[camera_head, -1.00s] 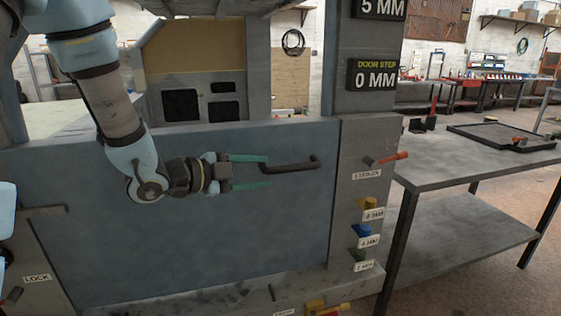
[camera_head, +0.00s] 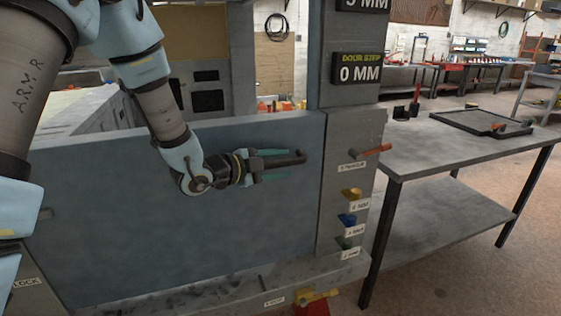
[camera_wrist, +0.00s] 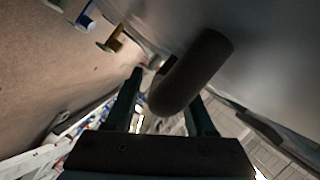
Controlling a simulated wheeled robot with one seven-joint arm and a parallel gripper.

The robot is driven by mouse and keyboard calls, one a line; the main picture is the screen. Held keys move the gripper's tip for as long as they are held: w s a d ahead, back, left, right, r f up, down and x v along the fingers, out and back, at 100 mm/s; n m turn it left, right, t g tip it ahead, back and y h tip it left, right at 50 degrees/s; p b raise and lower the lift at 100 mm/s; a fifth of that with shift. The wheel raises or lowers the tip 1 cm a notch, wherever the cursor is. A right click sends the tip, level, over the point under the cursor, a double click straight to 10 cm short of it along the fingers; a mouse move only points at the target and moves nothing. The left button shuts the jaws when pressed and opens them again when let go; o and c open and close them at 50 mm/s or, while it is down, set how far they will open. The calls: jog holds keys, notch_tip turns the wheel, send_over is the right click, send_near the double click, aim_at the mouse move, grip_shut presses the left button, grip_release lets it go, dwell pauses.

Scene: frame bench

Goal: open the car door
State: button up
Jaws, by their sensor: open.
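The car door (camera_head: 120,225) is a blue-grey panel that looks closed against the grey post on its right. Its dark bar handle (camera_head: 294,158) sits near the panel's upper right. My gripper (camera_head: 288,165) is open at the handle, with one green finger above the bar and one below it. In the wrist view the handle (camera_wrist: 192,72) runs between the two fingers of my gripper (camera_wrist: 165,95). I cannot tell whether either finger touches it.
A red-handled lever (camera_head: 372,152) and several coloured knobs, one of them yellow (camera_head: 352,194), stick out of the post. A sign (camera_head: 358,68) above reads "DOOR STEP 0 MM". A grey bench (camera_head: 440,152) with a black tray (camera_head: 482,122) stands at right.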

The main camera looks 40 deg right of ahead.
jog(key=shift+c, duration=0.4)
grip_shut()
dwell(1.0)
